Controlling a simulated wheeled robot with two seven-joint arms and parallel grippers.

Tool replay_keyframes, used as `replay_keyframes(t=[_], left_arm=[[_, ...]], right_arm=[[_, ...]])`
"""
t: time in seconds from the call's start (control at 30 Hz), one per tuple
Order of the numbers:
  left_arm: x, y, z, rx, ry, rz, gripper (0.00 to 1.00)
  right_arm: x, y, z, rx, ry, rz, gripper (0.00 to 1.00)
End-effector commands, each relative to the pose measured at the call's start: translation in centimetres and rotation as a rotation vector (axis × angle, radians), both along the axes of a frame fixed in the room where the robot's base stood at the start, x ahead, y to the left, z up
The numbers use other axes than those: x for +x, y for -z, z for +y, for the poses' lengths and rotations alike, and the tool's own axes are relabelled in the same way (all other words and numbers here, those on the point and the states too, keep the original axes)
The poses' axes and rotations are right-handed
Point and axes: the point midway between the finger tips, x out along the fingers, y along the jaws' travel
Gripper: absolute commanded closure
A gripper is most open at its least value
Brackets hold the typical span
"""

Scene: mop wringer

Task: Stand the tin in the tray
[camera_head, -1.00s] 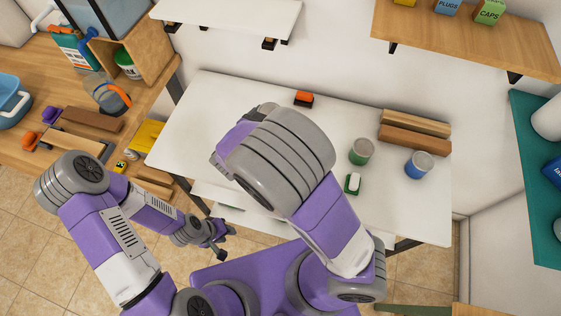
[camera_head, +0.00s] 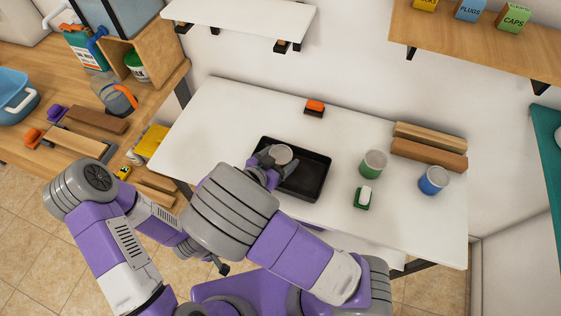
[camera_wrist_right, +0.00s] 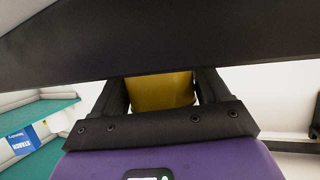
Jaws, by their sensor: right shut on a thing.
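The tin (camera_head: 282,154) shows its round grey top in the head view, facing up, over the left back part of the black tray (camera_head: 315,181). My right gripper (camera_head: 270,158) is shut on the tin. In the right wrist view the tin's yellow side (camera_wrist_right: 160,90) shows between the two dark fingers. I cannot tell whether the tin's base touches the tray floor. The tray lies on the white table, and my right arm hides its front left part. My left gripper (camera_head: 221,266) is mostly hidden behind my right arm, low in the head view.
On the white table (camera_head: 225,120) stand a green tin (camera_head: 373,164), a blue tin (camera_head: 433,180), a green-and-white brush-like item (camera_head: 363,197) and an orange-and-black item (camera_head: 314,108). Wooden blocks (camera_head: 428,152) lie at the back right. The table's left part is clear.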

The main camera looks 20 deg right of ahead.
Motion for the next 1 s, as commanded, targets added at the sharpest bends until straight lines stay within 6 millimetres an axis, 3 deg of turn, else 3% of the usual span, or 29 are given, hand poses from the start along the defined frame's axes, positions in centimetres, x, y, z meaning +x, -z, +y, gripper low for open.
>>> replay_keyframes(t=[0.07, 0.33, 0.8, 0.83, 1.0], left_arm=[[0.0, 0.6, 0.0, 0.000, 0.000, 0.000, 0.64], [0.0, 0.5, 0.0, 0.000, 0.000, 0.000, 0.64], [0.0, 0.8, 0.0, 0.000, 0.000, 0.000, 0.64], [0.0, 0.8, 0.0, 0.000, 0.000, 0.000, 0.64], [0.0, 0.9, 0.0, 0.000, 0.000, 0.000, 0.64]], right_arm=[[0.0, 1.1, 0.0, -0.003, -0.001, 0.000, 0.62], [0.0, 1.0, 0.0, 0.001, 0.000, -0.001, 0.62], [-0.1, 2.6, 0.0, 0.002, -0.001, 0.009, 0.62], [-0.2, 2.7, 0.0, 0.002, -0.001, 0.011, 0.22], [-0.3, 2.8, -0.1, 0.000, 0.001, 0.014, 0.00]])
